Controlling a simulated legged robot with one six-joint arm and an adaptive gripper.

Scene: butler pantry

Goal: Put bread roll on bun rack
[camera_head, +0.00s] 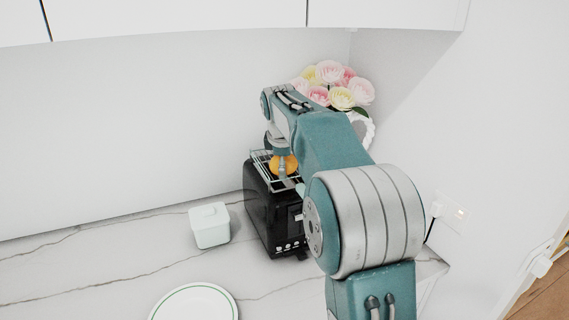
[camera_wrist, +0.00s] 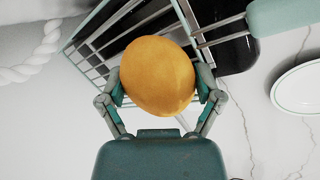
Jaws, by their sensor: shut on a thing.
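The bread roll (camera_wrist: 157,76) is a round, orange-brown bun between the two fingers of my gripper (camera_wrist: 160,92) in the wrist view. My gripper is shut on it. In the head view the bread roll (camera_head: 284,165) shows small above the toaster, partly behind my gripper (camera_head: 284,167). The bun rack (camera_wrist: 93,42) is a wire grid that lies behind the roll in the wrist view. In the head view the bun rack (camera_head: 262,157) sits on top of the black toaster. I cannot tell whether the roll touches the wires.
The black toaster (camera_head: 262,214) stands on the marble counter near the wall. A pale green lidded box (camera_head: 210,227) is left of it. A white plate (camera_head: 195,303) lies in front. Flowers (camera_head: 335,86) in a white vase (camera_head: 365,129) stand behind my arm. The left counter is clear.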

